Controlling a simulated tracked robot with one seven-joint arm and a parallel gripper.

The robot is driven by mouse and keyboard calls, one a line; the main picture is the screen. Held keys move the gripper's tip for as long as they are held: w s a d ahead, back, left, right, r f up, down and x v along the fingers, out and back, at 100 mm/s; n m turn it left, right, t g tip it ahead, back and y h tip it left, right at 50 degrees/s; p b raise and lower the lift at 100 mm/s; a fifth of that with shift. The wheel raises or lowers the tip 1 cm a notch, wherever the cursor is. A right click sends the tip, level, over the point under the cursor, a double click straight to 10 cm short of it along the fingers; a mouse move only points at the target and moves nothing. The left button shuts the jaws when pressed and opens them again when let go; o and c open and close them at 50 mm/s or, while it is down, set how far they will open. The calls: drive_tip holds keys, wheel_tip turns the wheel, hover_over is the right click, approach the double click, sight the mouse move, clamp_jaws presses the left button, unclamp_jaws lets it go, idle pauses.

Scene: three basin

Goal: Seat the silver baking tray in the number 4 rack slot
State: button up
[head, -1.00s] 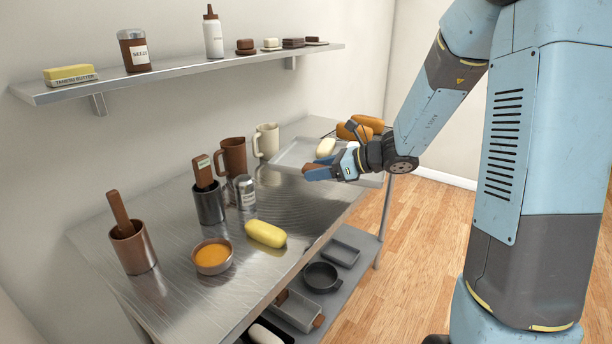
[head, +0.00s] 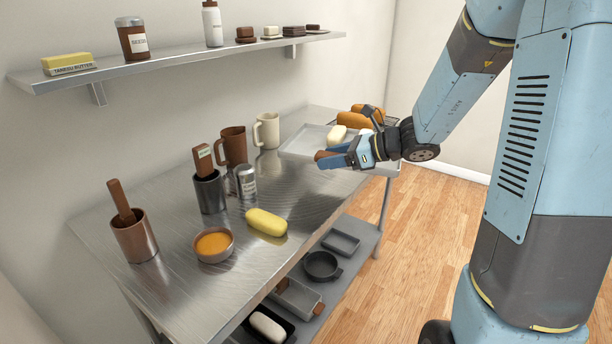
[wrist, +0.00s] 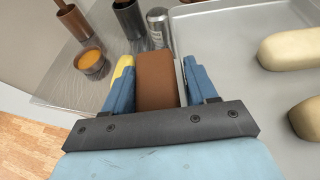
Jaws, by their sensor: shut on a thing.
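The silver baking tray (head: 297,143) is at the far right end of the bench in the head view, its right corner reaching past the bench edge. It also fills the upper right of the wrist view (wrist: 226,60), with pale loaves (wrist: 290,48) lying on it. My gripper (head: 332,157) is at the tray's near side. In the wrist view its blue fingers (wrist: 160,82) are closed around a brown grip block (wrist: 156,78) at the tray's edge. I cannot tell how far the tray is above the bench. No numbered rack slot can be made out.
The steel bench (head: 160,215) holds a yellow loaf (head: 266,222), an orange-filled bowl (head: 213,245), mugs (head: 266,131), a can (head: 245,181) and utensil pots (head: 134,237). Brown loaves (head: 358,121) lie behind the tray. A lower shelf (head: 345,265) carries pans. Open floor (head: 430,220) lies right.

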sight(308, 161)
drive_tip(key=w+a+f, duration=0.1)
drive_tip(key=w+a, duration=0.1)
drive_tip(key=w+a+f, duration=0.1)
drive_tip(key=w, duration=0.1)
drive_tip(key=w+a+f, duration=0.1)
drive_tip(key=w+a, duration=0.1)
drive_tip(key=shift+a+f, duration=0.3)
drive_tip(key=shift+f, duration=0.05)
drive_tip(key=f, duration=0.1)
drive_tip(key=w+a+f, duration=0.2)
drive_tip(key=f, duration=0.1)
drive_tip(key=shift+w+a, duration=0.1)
drive_tip(key=shift+w, duration=0.1)
drive_tip(key=shift+w+a+f, duration=0.35)
drive_tip(key=shift+w+f, duration=0.05)
drive_tip(key=shift+f, duration=0.25)
drive_tip(key=f, duration=0.3)
drive_tip(key=shift+w+a+f, duration=0.1)
drive_tip(key=shift+w+a, duration=0.05)
drive_tip(key=shift+w, duration=0.1)
drive_tip(key=o, duration=1.4)
drive_tip(key=shift+f, duration=0.1)
drive_tip(key=shift+s+f, duration=0.1)
